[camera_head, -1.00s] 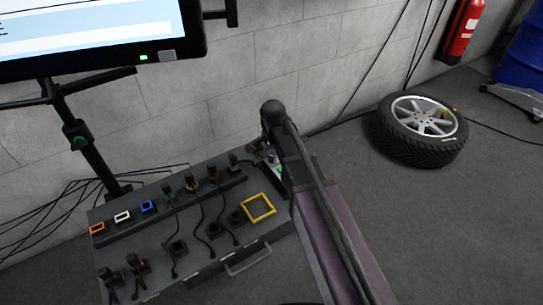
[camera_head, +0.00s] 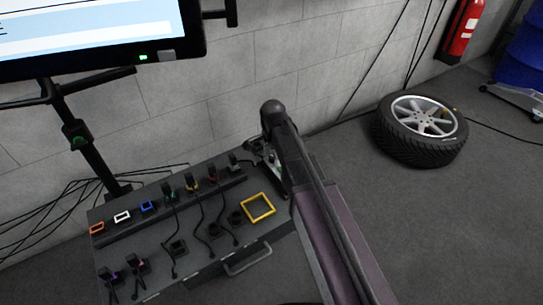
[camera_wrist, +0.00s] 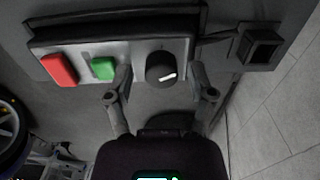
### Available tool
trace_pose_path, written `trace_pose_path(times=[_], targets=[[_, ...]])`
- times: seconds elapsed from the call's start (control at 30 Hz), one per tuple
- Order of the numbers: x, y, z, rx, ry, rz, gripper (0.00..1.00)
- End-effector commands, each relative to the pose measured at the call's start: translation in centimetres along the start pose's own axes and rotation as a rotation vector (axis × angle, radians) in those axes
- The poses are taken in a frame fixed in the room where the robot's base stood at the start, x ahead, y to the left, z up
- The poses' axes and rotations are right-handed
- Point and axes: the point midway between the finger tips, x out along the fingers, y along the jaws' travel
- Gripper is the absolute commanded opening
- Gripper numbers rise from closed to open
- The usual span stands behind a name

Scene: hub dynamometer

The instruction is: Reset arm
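My arm reaches across the head view to the right end of the grey bench (camera_head: 180,277). My gripper (camera_wrist: 160,88) shows in the wrist view with its two fingers spread apart. A black rotary knob (camera_wrist: 161,70) with a white mark lies between and just beyond the fingertips; I cannot tell whether they touch it. The knob sits on a pale control panel (camera_wrist: 128,65) beside a green button (camera_wrist: 103,68) and a red button (camera_wrist: 59,70). In the head view my arm hides most of this panel and the gripper is hardly visible.
The bench carries a yellow square frame (camera_head: 258,208), several black plugs with cables, and orange, white (camera_head: 122,217) and blue (camera_head: 147,206) sockets. A monitor (camera_head: 100,35) stands at left. A tyre (camera_head: 420,128) lies on open floor at right, near a fire extinguisher (camera_head: 463,32).

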Motion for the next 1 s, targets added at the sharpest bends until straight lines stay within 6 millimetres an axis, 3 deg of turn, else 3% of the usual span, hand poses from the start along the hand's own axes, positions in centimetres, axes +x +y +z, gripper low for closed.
trace_pose_path(times=[0.63,1.0], targets=[[-0.5,0.1,-0.1,-0.007,0.0,-0.002,0.76],[-4.5,2.3,-1.4,-0.101,0.0,-0.002,0.76]])
